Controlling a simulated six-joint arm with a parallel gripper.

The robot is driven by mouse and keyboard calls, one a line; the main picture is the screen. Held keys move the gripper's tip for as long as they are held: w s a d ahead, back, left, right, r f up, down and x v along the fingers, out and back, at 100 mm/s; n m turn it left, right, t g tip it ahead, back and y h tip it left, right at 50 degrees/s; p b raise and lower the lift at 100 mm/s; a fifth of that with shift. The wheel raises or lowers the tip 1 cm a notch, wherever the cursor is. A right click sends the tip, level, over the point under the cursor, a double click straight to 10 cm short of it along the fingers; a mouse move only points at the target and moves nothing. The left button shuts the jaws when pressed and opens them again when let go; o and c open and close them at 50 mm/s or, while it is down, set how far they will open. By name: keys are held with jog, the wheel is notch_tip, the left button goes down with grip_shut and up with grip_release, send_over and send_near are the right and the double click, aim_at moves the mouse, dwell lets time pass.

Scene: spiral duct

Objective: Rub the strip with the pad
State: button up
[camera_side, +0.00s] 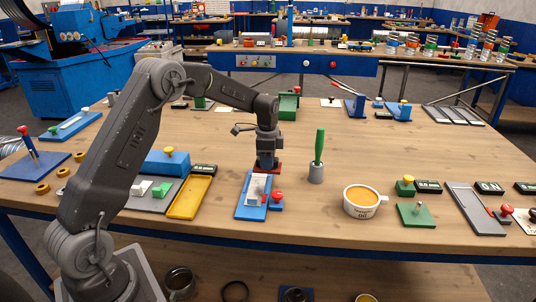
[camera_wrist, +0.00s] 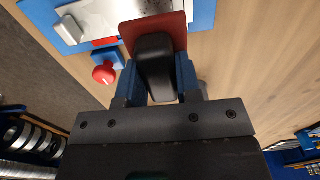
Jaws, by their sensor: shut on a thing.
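The strip (camera_side: 256,186) is a pale metal band on a blue base (camera_side: 242,207), near the front middle of the table. It also shows at the top of the wrist view (camera_wrist: 112,14). The pad is a red plate (camera_wrist: 172,27) with a black handle (camera_wrist: 155,55). My gripper (camera_wrist: 158,78) is shut on the handle, with one blue finger on each side. In the side view my gripper (camera_side: 267,158) holds the pad at the far end of the strip's base. I cannot tell whether the pad touches the strip.
A small white block (camera_wrist: 69,29) sits by the strip, and a red knob (camera_side: 277,196) stands on a blue block beside it. A yellow tray (camera_side: 189,198) is to the left. A grey cup with a green-handled tool (camera_side: 319,150) and a white tub (camera_side: 362,201) are to the right.

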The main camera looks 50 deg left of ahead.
aim_at(268, 182)
jog(key=shift+f, duration=1.6)
jog(key=shift+s+a+f, duration=0.25)
jog(key=shift+f, duration=0.2)
jog(key=shift+s+a+f, duration=0.2)
jog(key=shift+f, duration=0.2)
jog(key=shift+c, duration=0.3)
jog(key=shift+s+a, duration=1.6)
jog(key=shift+s, duration=0.05)
jog(key=shift+w+d, duration=2)
jog(key=shift+d, duration=0.05)
jog(key=shift+w+r, duration=0.15)
jog(key=shift+r, duration=3.9)
